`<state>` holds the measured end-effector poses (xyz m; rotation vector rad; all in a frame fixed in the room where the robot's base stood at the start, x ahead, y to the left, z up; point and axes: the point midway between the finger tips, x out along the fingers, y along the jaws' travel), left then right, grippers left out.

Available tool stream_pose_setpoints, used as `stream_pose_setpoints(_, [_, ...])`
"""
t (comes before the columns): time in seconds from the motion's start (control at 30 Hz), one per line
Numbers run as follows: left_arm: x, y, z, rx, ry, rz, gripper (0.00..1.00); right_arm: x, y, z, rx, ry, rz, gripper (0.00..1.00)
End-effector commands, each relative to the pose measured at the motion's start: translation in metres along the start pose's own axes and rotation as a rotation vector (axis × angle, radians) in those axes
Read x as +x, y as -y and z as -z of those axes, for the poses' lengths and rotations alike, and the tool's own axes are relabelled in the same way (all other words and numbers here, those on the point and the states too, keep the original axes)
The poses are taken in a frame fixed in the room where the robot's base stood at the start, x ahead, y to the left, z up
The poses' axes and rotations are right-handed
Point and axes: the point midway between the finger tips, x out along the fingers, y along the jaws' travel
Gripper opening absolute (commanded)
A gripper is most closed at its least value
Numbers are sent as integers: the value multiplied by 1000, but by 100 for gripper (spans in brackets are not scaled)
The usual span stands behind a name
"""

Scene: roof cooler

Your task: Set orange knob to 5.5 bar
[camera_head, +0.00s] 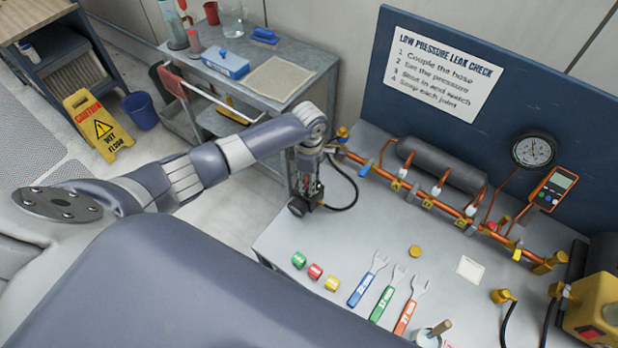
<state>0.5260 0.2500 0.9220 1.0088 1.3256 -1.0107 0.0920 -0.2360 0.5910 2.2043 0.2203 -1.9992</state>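A round pressure gauge (533,151) with a white dial and black rim is on the blue back panel; its reading is too small to make out. An orange-yellow knob-like fitting (343,132) sits at the left end of the copper pipe (440,205). Another yellow-orange fitting (553,261) is at the pipe's right end. I cannot tell which one is the task's orange knob. My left gripper (301,206) hangs over the bench's left edge, below and left of the left fitting and apart from it. Its fingers are too small to judge. My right gripper is out of view.
A grey cylinder (442,165) lies behind the pipe. A digital meter (553,188) is beside the gauge. Several wrenches (369,278) and coloured rolls (315,271) lie at the bench front. A yellow machine (597,308) stands at right. The left-middle bench top is clear.

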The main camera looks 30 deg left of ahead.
Motion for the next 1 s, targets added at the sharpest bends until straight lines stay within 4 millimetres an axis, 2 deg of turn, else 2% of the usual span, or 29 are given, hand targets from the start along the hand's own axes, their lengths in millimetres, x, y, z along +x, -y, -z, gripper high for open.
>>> stream_pose_setpoints(1.0, [-1,-2,0,963,-2,-3,8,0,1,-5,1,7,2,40])
